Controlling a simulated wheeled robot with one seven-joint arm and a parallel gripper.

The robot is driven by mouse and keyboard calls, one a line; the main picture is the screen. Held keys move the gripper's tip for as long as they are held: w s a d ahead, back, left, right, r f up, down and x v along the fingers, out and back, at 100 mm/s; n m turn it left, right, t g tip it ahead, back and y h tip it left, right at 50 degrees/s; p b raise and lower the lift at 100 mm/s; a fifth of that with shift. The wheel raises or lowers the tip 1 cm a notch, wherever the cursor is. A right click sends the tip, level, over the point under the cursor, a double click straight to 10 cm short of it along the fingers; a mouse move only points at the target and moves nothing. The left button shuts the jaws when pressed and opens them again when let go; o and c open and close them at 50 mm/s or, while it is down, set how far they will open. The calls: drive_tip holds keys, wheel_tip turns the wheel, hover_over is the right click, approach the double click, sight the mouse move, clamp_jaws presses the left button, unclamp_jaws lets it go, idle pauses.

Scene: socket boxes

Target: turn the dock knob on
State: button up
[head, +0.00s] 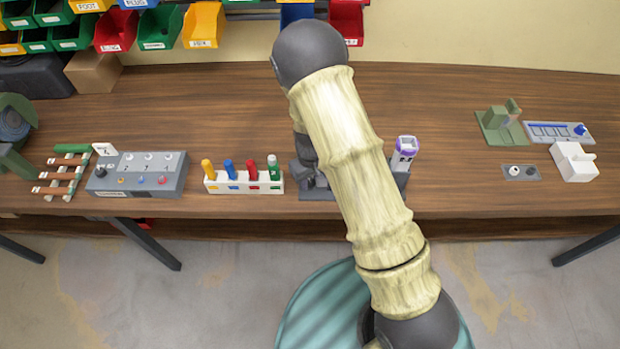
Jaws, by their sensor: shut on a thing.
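The dock (318,194) is a grey base near the front edge of the table, mostly covered by my arm. A white and purple device (403,155) stands upright at its right end. My gripper (315,181) shows only as a dark part left of my arm, low over the dock's left part. It is shut on the dock knob. The knob and the fingertips are hidden, so I cannot see which way the knob points.
Left of the dock stand a white rack (243,187) with several coloured pegs and a grey switch box (137,174). At the right are a green fixture (502,128), a white box (574,162) and a small grey plate (521,173). The table between is clear.

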sight(311, 182)
drive_tip(key=m, duration=0.4)
drive_tip(key=shift+m+p, duration=0.3)
drive_tip(key=shift+p, duration=0.05)
drive_tip(key=m+p, duration=0.1)
drive_tip(key=m, duration=0.3)
drive_tip(key=shift+m, duration=0.4)
drive_tip(key=o, duration=1)
wheel_tip(311, 182, up, 17)
drive_tip(key=shift+r+b, duration=0.2)
drive_tip(key=shift+b, duration=0.4)
